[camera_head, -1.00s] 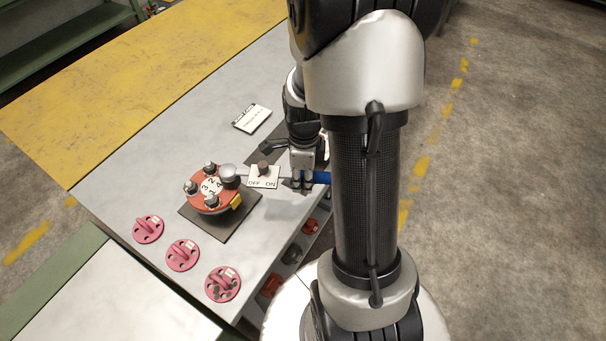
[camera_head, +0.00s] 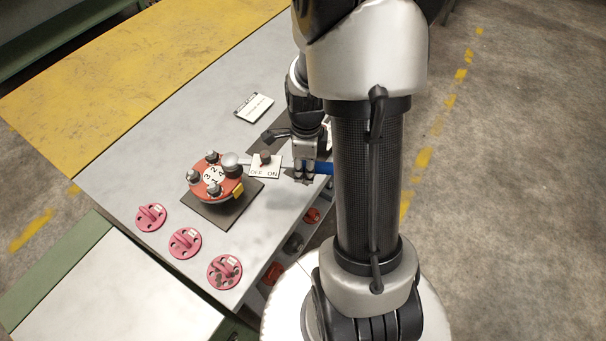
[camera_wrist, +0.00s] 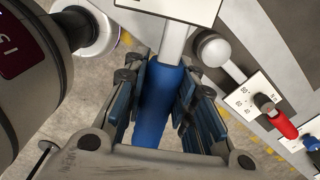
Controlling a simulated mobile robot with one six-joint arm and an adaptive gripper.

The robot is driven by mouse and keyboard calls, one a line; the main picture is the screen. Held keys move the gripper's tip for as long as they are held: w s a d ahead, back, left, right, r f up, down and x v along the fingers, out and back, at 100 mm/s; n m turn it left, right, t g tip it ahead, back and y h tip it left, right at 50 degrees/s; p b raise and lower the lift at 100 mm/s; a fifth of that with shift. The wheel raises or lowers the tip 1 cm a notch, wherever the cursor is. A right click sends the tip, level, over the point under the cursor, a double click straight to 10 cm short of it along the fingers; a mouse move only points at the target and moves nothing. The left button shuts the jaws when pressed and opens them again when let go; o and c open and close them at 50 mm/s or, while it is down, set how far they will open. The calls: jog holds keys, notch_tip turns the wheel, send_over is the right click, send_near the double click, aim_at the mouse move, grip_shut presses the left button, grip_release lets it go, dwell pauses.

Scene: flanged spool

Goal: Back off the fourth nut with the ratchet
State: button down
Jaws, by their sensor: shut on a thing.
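The red flanged spool (camera_head: 209,194) stands on a dark square mat (camera_head: 243,208) on the grey bench. Its white centre carries the numbers 1 to 4, and several nuts on studs stand around its rim. The ratchet's round head (camera_head: 232,164) sits over the stud beside the 4, hiding that nut. Its shank runs right, past the OFF/ON plate (camera_head: 262,172), to my gripper (camera_head: 306,172). My gripper is shut on the blue ratchet handle; in the wrist view the handle (camera_wrist: 160,108) lies between both fingers. I cannot tell how fully the head is seated.
Three pink flanged pieces (camera_head: 185,242) lie along the bench's near-left edge. A labelled card (camera_head: 254,107) lies behind the spool. The wrist view shows a numbered plate with a red-handled lever (camera_wrist: 280,122). A yellow-topped surface (camera_head: 110,80) is farther back. Open floor lies right.

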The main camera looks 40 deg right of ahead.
jog(key=shift+w+d, duration=0.1)
jog(key=shift+w+d+r+n, duration=0.15)
jog(key=shift+w+d+n, duration=0.1)
jog(key=shift+w+n, duration=0.05)
jog(key=shift+r+p, duration=2.6)
jog(key=shift+r, duration=0.4)
jog(key=shift+f, duration=0.1)
